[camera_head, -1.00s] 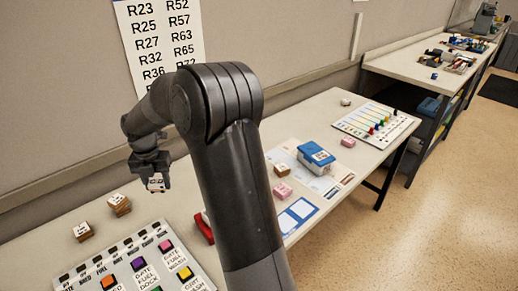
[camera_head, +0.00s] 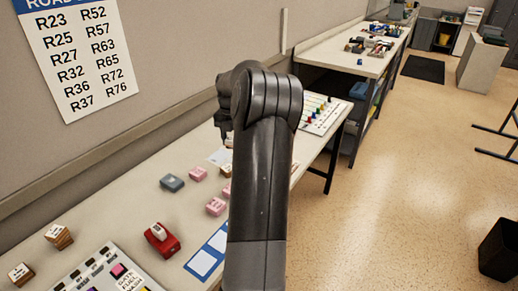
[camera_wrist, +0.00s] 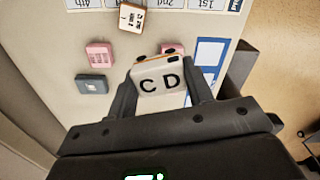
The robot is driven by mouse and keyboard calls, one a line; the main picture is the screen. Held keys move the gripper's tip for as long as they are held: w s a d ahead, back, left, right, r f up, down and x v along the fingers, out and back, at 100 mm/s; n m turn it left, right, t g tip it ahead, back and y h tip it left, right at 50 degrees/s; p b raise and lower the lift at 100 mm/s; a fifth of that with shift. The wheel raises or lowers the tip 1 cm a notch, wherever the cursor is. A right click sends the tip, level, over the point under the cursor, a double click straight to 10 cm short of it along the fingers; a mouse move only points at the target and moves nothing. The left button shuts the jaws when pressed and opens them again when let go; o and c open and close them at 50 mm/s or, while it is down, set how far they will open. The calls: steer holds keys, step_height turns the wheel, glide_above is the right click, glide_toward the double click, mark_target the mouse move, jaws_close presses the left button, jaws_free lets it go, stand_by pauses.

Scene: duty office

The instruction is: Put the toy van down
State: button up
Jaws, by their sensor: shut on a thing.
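The toy van (camera_wrist: 160,78), a small white body with the letters C and D and orange and dark marks, is between the two fingers of my gripper (camera_wrist: 160,72) in the wrist view. My gripper is shut on it. The tabletop (camera_wrist: 60,40) lies beneath; I cannot tell the gap between van and table. In the head view my gripper (camera_head: 222,128) is mostly behind my arm, above the far part of the long table (camera_head: 125,205). The van is mostly hidden there.
Pink blocks (camera_head: 215,207) and a grey block (camera_head: 172,183) lie near my arm. A red stamp-like object (camera_head: 161,240), wooden blocks (camera_head: 60,236) and a button panel (camera_head: 100,272) are nearer. A pegged board (camera_head: 325,112) stands beyond. Bare table lies along the wall.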

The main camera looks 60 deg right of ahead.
steer(key=s+d+r+m, duration=0.1)
steer(key=s+d+m, duration=0.1)
steer(key=s+d, duration=0.6)
steer(key=s+d+m, duration=0.1)
steer(key=s+d, duration=0.4)
steer(key=s, duration=0.5)
steer(key=w+f, duration=0.2)
steer(key=w, duration=0.2)
steer(key=w+f, duration=0.2)
steer(key=w, duration=0.1)
steer(key=w+f, duration=0.3)
steer(key=w, duration=0.1)
steer(key=shift+w+d, duration=0.1)
steer(key=shift+w, duration=0.2)
steer(key=shift+f, duration=2)
steer(key=shift+f, duration=0.1)
steer(key=o, duration=0.9)
steer(key=shift+o, duration=0.2)
step_height(320, 180, up, 12)
